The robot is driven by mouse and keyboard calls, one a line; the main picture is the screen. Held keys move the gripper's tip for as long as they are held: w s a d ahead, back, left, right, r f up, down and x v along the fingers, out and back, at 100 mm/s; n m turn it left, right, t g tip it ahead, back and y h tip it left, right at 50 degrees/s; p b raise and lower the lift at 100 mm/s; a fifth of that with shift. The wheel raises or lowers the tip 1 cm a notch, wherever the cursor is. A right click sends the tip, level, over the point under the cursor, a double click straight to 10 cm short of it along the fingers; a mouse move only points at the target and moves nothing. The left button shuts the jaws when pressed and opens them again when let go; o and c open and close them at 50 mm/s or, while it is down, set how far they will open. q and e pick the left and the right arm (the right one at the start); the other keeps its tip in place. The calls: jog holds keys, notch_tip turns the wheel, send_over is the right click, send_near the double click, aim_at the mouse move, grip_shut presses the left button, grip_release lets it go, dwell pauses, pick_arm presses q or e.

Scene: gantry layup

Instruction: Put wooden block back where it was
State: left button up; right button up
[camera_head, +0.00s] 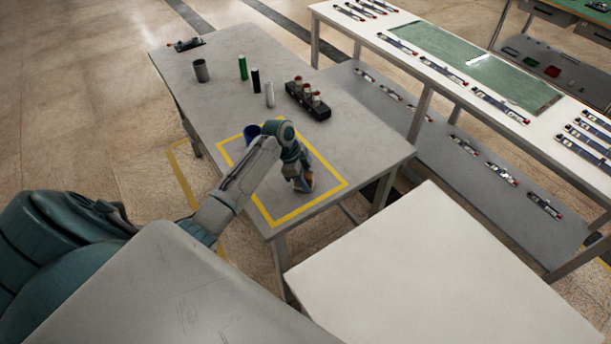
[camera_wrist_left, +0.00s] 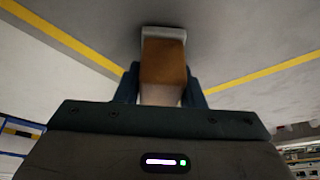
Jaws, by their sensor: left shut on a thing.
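The wooden block (camera_wrist_left: 163,62) is orange-brown with pale ends, and my left gripper (camera_wrist_left: 160,85) is shut on it. In the head view the left gripper (camera_head: 302,180) is low over the grey table, inside the yellow taped square (camera_head: 333,189), near its front right side. A small part of the block (camera_head: 308,175) shows between the fingers. I cannot tell whether the block touches the table. A blue cup (camera_head: 251,131) stands at the square's back left, partly hidden by my left arm. My right gripper is not in view.
On the grey table (camera_head: 215,110) stand a grey cup (camera_head: 200,70), green (camera_head: 243,67), black (camera_head: 255,80) and white (camera_head: 269,94) cylinders, and a black holder (camera_head: 307,101) with red-topped pieces. A white surface (camera_head: 440,270) lies at the front right. The table's right end is clear.

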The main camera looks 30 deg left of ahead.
pick_arm(q)
jog(key=shift+f, duration=0.15)
jog(key=o, duration=1.1)
jog(key=shift+r, duration=0.25)
jog(key=shift+a+r+b, duration=0.2)
jog(key=shift+r+b, duration=0.05)
jog(key=shift+b, duration=0.05)
jog(key=b+v, duration=0.3)
jog(key=v, duration=0.8)
jog(key=shift+r, duration=0.15)
